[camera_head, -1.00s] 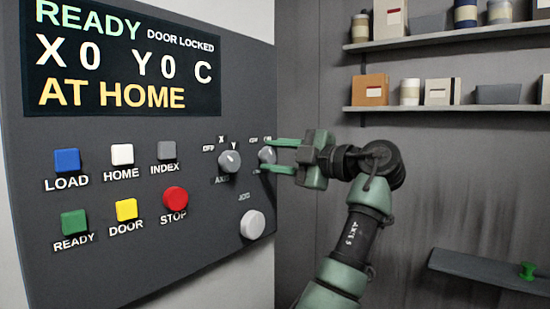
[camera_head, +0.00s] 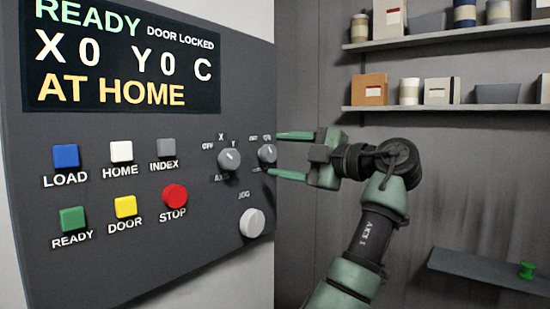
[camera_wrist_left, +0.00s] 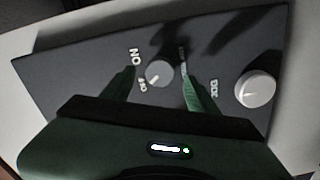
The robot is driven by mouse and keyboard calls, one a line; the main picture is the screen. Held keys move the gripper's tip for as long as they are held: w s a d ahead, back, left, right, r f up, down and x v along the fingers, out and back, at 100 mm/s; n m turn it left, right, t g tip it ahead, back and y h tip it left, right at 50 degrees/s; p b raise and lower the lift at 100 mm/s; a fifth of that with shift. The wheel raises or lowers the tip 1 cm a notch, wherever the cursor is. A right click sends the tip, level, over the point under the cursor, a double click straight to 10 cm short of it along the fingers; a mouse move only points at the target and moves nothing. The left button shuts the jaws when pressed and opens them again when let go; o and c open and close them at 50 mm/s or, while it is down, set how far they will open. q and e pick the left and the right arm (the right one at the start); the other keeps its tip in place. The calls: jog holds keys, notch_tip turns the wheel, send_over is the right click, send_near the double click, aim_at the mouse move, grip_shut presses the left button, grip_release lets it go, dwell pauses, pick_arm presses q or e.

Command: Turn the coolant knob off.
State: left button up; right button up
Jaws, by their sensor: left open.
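The coolant knob (camera_head: 267,153) is a small round grey knob near the right edge of the dark control panel. It also shows in the left wrist view (camera_wrist_left: 159,73), between ON and OFF lettering and the fingers. There its pale pointer mark seems to point toward the OFF label. My left gripper (camera_head: 276,154) is open, with one green finger above and one below the knob's level. Its fingertips stand just to the right of the knob, apart from it. In the left wrist view, the open fingers (camera_wrist_left: 160,80) lie on either side of the knob. My right gripper is not in view.
The axis selector knob (camera_head: 230,159) is just left of the coolant knob, and the white jog knob (camera_head: 252,223) is below. A red stop button (camera_head: 174,196) and several other buttons fill the panel's left. Shelves (camera_head: 440,108) with boxes and jars hang on the right.

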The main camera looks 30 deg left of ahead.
pick_arm(q)
jog(key=d, duration=0.5)
jog(key=shift+s+d, duration=0.1)
jog(key=shift+s, duration=0.1)
